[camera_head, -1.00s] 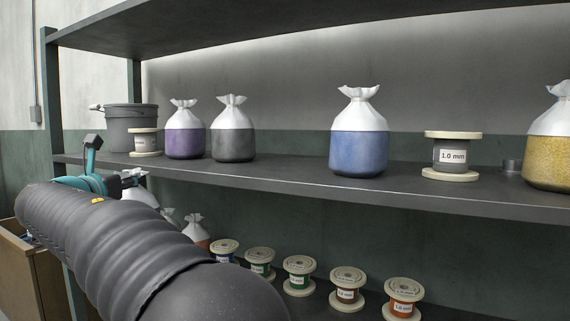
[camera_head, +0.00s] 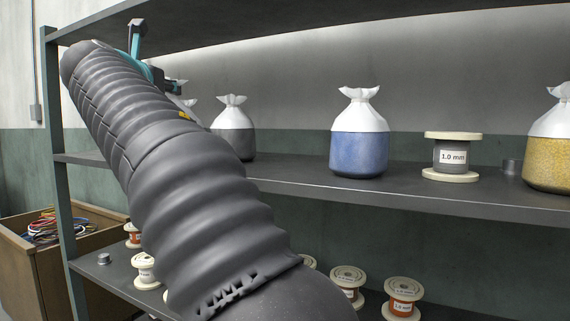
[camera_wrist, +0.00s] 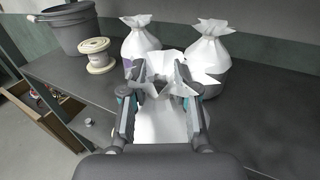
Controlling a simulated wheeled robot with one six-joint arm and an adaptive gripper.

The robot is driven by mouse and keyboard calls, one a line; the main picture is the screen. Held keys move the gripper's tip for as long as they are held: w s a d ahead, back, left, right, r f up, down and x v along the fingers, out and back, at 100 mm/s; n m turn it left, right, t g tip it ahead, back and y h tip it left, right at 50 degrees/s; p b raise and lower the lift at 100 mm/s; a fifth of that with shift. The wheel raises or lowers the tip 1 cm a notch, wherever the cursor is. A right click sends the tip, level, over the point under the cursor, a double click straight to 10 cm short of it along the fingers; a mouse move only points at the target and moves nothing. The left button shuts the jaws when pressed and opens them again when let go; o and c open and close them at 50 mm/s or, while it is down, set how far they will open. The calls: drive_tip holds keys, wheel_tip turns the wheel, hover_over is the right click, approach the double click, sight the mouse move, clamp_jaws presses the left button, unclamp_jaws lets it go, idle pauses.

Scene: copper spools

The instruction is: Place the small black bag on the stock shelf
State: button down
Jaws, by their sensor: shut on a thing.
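My gripper (camera_wrist: 160,70) is shut on the crumpled neck of a white-topped bag (camera_wrist: 160,120), which hangs below the fingers in the wrist view. Its lower part and colour are hidden, so I cannot confirm that it is black. In the head view my gripper (camera_head: 172,87) is raised at the left above the grey middle shelf (camera_head: 420,195), mostly behind my arm. A dark-grey-bottomed bag (camera_head: 234,140) stands on that shelf; it also shows at right in the wrist view (camera_wrist: 208,55). A purple-bottomed bag (camera_wrist: 142,40) stands to its left.
A grey bucket (camera_wrist: 68,25) and a spool (camera_wrist: 97,55) stand left on the shelf. A blue bag (camera_head: 360,145), a 1.0 mm spool (camera_head: 452,158) and a yellow bag (camera_head: 550,150) stand to the right. Bare shelf lies between. The upper board (camera_head: 260,25) is overhead.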

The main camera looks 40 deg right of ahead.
drive_tip(key=s+d+r+m+g+h+p, duration=0.1)
drive_tip(key=s+d+r+m+g+h, duration=0.3)
drive_tip(key=d, duration=0.8)
drive_tip(key=s+d+r+m+g+h, duration=0.1)
drive_tip(key=s+d+r+g, duration=0.25)
drive_tip(key=s+d, duration=0.55)
wheel_tip(320, 180, down, 9)
drive_tip(key=w+d, duration=0.2)
drive_tip(key=shift+w+f+t, duration=0.15)
drive_tip(key=shift+w+t, duration=0.05)
drive_tip(key=shift+t, duration=0.15)
drive_tip(key=c, duration=0.9)
unclamp_jaws()
drive_tip(key=shift+f, duration=0.15)
drive_tip(key=b+v, duration=0.1)
drive_tip(key=v, duration=1.1)
